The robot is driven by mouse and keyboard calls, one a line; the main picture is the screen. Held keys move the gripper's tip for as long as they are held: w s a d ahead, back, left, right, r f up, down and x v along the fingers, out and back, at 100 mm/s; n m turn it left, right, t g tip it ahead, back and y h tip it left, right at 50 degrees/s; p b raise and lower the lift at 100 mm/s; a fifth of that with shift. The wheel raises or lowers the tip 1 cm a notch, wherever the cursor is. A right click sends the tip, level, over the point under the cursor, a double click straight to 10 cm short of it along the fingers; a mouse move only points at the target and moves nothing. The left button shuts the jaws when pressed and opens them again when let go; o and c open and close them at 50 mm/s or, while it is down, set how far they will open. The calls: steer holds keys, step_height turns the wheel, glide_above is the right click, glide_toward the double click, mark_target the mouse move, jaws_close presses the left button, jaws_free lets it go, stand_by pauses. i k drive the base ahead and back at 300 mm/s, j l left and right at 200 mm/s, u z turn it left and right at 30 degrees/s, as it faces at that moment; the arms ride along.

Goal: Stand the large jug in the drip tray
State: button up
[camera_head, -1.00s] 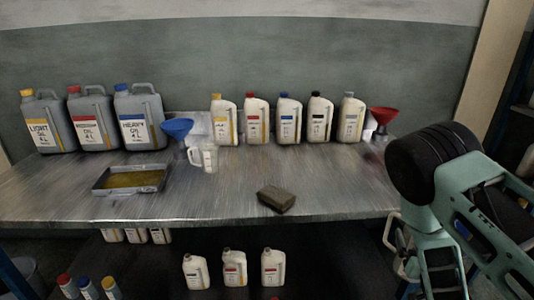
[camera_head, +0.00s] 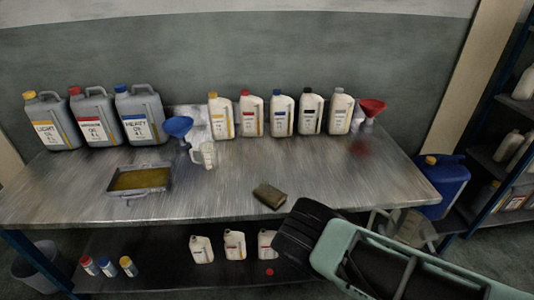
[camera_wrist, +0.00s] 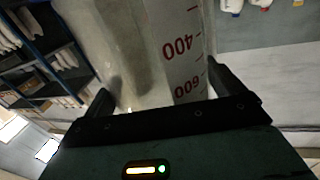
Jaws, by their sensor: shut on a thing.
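The large jug (camera_wrist: 178,50) is clear with red marks such as 400 and 600. In the wrist view it stands between the two fingers of my gripper (camera_wrist: 160,88), which is shut on it. In the head view a clear part of the jug (camera_head: 410,228) shows beyond my arm, off the table's right front corner; my arm hides the rest and my gripper. The drip tray (camera_head: 127,194) is a shallow grey tray with a yellowish bottom, on the left of the table near the front, well away from the jug.
A small clear jug (camera_head: 208,155) and a blue funnel (camera_head: 178,127) stand right of the tray. A brown block (camera_head: 269,196) lies near the front edge. Grey cans and white bottles line the back. A blue canister (camera_head: 443,185) is right of the table.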

mark_target(138, 181)
steer(key=l+u, duration=0.2)
steer(key=u, duration=0.2)
steer(key=l+u, duration=0.35)
steer(key=j, duration=0.1)
